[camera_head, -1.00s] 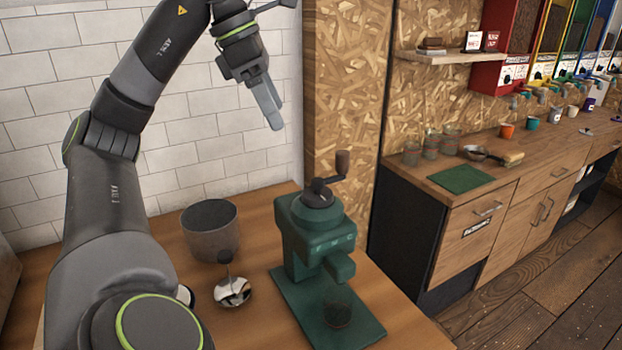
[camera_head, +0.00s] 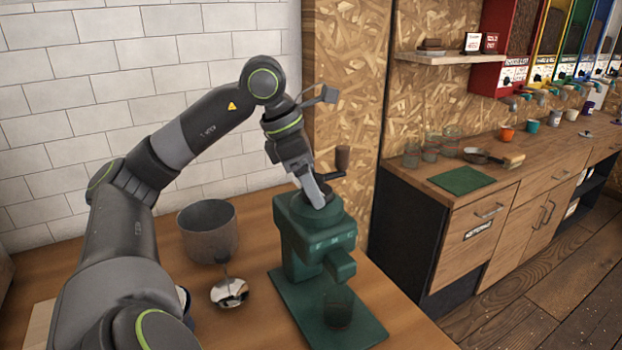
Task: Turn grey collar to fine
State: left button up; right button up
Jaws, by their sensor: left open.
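A green grinder (camera_head: 318,232) stands on the wooden table, with a crank handle and dark wooden knob (camera_head: 342,158) on top. The grey collar would sit at the grinder's top, but my left gripper hides most of that spot, so I cannot tell its setting. My left gripper (camera_head: 316,198) is open, pointing down at the top of the grinder beside the crank. I cannot tell whether its fingers touch anything. A dark cup (camera_head: 338,307) stands under the grinder's spout on the green base. My right gripper is not in view.
A grey pot (camera_head: 208,232) and a shiny metal scoop or spoon (camera_head: 229,292) are left of the grinder, below my left arm. A separate counter (camera_head: 420,180) with jars and a green mat (camera_head: 461,181) stands to the right. The table's right front is clear.

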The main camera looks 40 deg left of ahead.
pick_arm(q)
jog(key=shift+c, duration=0.2)
jog(key=c, duration=0.9)
jog(key=shift+c, duration=0.2)
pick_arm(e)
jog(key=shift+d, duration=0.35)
pick_arm(q)
jog(key=shift+m, duration=0.3)
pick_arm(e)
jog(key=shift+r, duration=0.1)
pick_arm(q)
jog(key=m, duration=0.1)
jog(key=m+g+h+p, duration=0.1)
jog(key=m, duration=0.3)
jog(key=shift+w+a+r+g+p, duration=0.1)
jog(key=shift+w+r+g+p, duration=0.05)
jog(key=shift+w+g+p, duration=0.2)
jog(key=shift+m+g+h+p, duration=0.3)
jog(key=shift+m+g+p, duration=0.15)
jog(key=shift+m+p, duration=0.45)
jog(key=shift+a+m+g+p, duration=0.1)
jog(key=shift+m+g+p, duration=0.2)
jog(key=shift+m+p, duration=0.35)
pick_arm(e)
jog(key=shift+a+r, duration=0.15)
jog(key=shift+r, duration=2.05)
